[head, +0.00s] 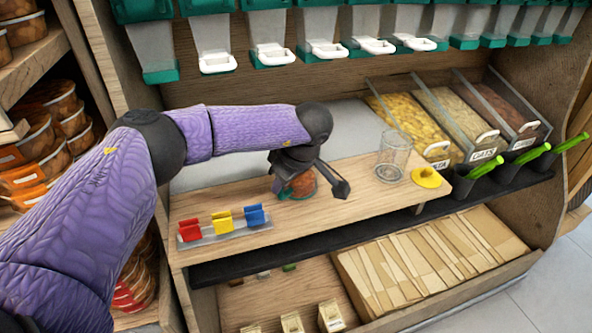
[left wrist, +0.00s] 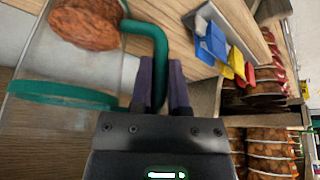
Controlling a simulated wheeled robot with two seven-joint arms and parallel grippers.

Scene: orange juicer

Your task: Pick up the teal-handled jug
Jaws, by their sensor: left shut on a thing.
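The teal-handled jug (head: 301,187) stands on the wooden shelf, partly hidden under my left gripper in the head view. In the left wrist view its clear wall, teal rim (left wrist: 60,94) and brown contents (left wrist: 88,22) show. My left gripper (left wrist: 164,75) is shut on the jug's teal handle (left wrist: 152,35), with one dark finger on each side. I cannot tell whether the jug's base touches the shelf. My right gripper is not in view.
A rack of red, yellow and blue clips (head: 222,226) stands left of the jug. A clear cup (head: 394,157) and a yellow round lid (head: 427,178) are to the right. Grain bins (head: 446,122) stand behind, and dispensers (head: 270,40) hang above.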

